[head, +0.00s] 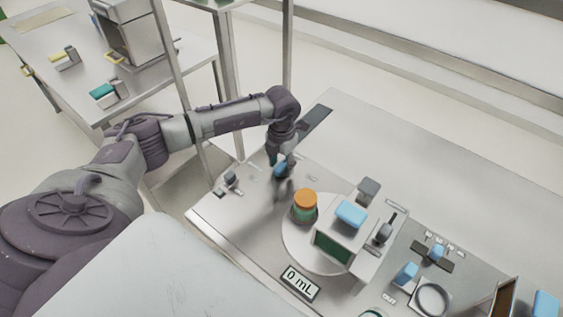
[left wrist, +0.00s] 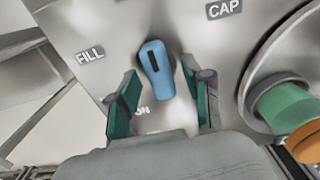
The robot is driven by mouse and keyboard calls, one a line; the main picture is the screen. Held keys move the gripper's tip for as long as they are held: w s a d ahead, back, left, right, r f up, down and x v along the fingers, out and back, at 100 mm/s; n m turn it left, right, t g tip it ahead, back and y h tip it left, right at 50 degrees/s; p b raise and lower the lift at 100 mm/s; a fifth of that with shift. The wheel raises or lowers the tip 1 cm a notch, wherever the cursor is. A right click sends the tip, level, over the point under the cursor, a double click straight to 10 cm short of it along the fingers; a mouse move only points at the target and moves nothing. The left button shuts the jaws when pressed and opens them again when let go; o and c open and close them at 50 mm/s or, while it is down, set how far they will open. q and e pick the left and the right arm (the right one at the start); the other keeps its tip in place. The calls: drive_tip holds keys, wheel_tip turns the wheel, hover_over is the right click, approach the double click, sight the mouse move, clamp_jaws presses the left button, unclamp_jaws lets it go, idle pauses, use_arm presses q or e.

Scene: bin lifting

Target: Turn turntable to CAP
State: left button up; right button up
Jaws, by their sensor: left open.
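A blue knob (left wrist: 157,68) with a dark line on its top stands on the grey panel in the left wrist view. Its dark line points up, between the FILL label (left wrist: 90,56) and the CAP label (left wrist: 223,9). A third label, partly hidden, lies below it. My left gripper (left wrist: 162,92) is open, with one green-padded finger on each side of the knob; whether they touch it I cannot tell. In the head view my left gripper (head: 283,184) is over the panel, beside the round turntable (head: 297,249). A jar with an orange lid (head: 305,199) stands on the turntable.
A box-like station (head: 334,247) with a green screen and blue top stands over the turntable. A display (head: 300,282) reads 0 mL. More blue controls (head: 405,274) lie to the right. A side table (head: 130,70) with small items is at upper left.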

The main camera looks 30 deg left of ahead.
use_arm(q)
clamp_jaws()
